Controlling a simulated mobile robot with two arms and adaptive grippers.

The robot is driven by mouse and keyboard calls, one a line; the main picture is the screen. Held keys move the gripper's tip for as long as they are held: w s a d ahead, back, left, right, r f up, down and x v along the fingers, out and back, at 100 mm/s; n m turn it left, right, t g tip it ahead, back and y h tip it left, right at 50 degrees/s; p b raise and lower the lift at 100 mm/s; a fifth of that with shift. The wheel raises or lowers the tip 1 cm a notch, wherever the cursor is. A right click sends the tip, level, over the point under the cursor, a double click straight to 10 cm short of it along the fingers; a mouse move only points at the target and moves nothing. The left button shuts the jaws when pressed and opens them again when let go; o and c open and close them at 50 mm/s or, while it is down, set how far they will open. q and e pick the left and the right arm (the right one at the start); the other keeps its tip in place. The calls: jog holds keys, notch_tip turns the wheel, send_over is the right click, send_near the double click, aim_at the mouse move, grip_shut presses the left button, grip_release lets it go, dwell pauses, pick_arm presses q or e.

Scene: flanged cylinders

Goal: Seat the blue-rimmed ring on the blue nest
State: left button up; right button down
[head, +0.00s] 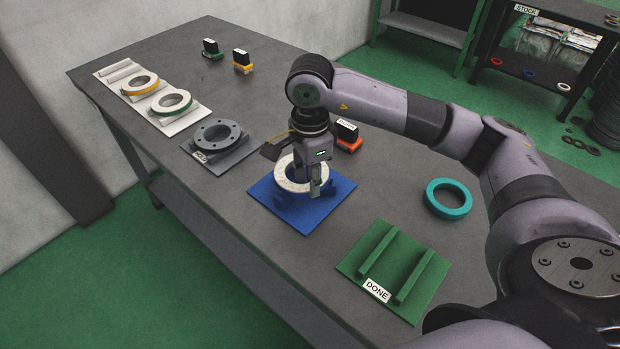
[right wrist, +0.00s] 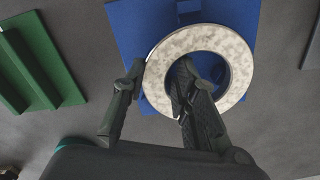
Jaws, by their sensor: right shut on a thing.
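A pale speckled ring (head: 287,184) is in my right gripper (head: 318,188), over the blue nest (head: 304,220). No blue rim can be made out on it. In the right wrist view the ring (right wrist: 238,68) covers part of the blue nest (right wrist: 135,25). One finger of the right gripper (right wrist: 160,80) is inside the ring's hole and the other is outside, shut on its wall. The nest is a flat blue plate with raised blue blocks, partly hidden by ring and gripper. I cannot tell whether the ring touches the nest. My left gripper is not in view.
A green DONE rack (head: 420,298) with two rails stands in front right. A teal ring (head: 434,198) lies on the right. A grey flanged part (head: 232,138) is left of the nest, near a white rack (head: 186,124) with two rings.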

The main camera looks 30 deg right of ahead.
jog(key=shift+r+b, duration=0.1)
jog(key=shift+b, duration=0.35)
dwell(1.1)
jog(key=shift+f+b, duration=0.65)
dwell(0.5)
jog(key=c, duration=1.3)
grip_release()
jog(key=shift+c, duration=0.2)
jog(key=shift+o, duration=0.7)
jog(key=shift+s+f, duration=0.1)
jog(key=shift+r+p, duration=1.95)
jog(key=shift+r, duration=1.65)
